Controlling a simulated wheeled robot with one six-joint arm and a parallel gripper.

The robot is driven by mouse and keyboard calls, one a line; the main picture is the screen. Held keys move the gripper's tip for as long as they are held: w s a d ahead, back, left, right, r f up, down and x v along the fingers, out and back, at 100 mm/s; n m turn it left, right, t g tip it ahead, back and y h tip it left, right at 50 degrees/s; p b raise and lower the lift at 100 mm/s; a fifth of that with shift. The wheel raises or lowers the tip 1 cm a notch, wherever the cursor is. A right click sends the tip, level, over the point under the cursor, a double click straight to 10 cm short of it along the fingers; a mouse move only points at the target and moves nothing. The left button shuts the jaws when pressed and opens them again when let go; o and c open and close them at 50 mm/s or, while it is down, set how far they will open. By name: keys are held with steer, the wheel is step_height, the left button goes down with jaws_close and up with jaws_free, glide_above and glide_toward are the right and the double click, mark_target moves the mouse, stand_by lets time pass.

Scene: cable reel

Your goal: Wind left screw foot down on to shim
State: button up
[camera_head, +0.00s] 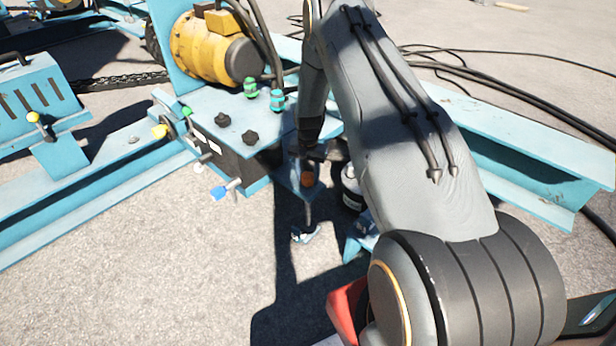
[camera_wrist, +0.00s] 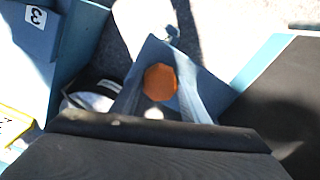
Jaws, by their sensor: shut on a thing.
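The left screw foot has an orange faceted head (camera_head: 307,179) at a blue bracket, below my gripper (camera_head: 306,160). Its thin threaded rod (camera_head: 308,213) points down to a small pale foot (camera_head: 304,234) near the ground. In the wrist view the orange head (camera_wrist: 160,82) shows just beyond the dark body of my gripper (camera_wrist: 160,125), framed by blue bracket sides. My gripper is shut on the orange head, though its fingertips are mostly hidden. I cannot make out the shim clearly, or whether the foot touches it.
A blue frame plate (camera_head: 215,115) with black knobs and green fittings lies left of my gripper. A yellow motor (camera_head: 205,48) stands behind it. A blue-handled valve (camera_head: 222,190) sticks out at the left. Blue beams (camera_head: 520,165) and black cables lie to the right.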

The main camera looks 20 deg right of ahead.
mark_target(308, 176)
steer(key=shift+m, duration=1.1)
steer(key=o, duration=1)
steer(key=shift+r, duration=0.1)
steer(key=shift+r+p, duration=0.65)
steer(key=shift+r, duration=3.15)
steer(key=shift+r, duration=0.1)
